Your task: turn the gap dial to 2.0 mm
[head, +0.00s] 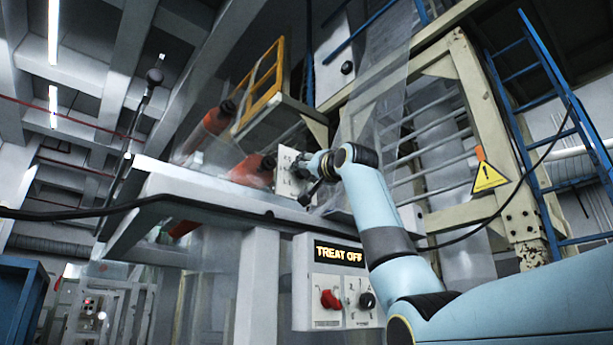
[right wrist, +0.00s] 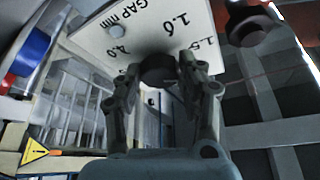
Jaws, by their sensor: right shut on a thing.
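The gap dial is a dark round knob (right wrist: 158,68) on a white plate (right wrist: 105,38) marked "GAP mm" in the right wrist view. Numbers show around it, among them 1.5 and what looks like 4.0. The knob's pointer is hidden, so I cannot tell its setting. My right gripper (right wrist: 160,75) is shut on the knob, one finger on each side. In the head view my right gripper (head: 306,168) is in front of the plate. My left gripper is not in view.
Below stands a control box (head: 303,265) with a "TREAT OFF" display (head: 338,254), a red knob (head: 330,299) and a black knob (head: 367,300). A grey beam (head: 200,185) runs beside the plate. Orange rollers (head: 210,125) and clear film are behind. A blue ladder (head: 530,110) is at right.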

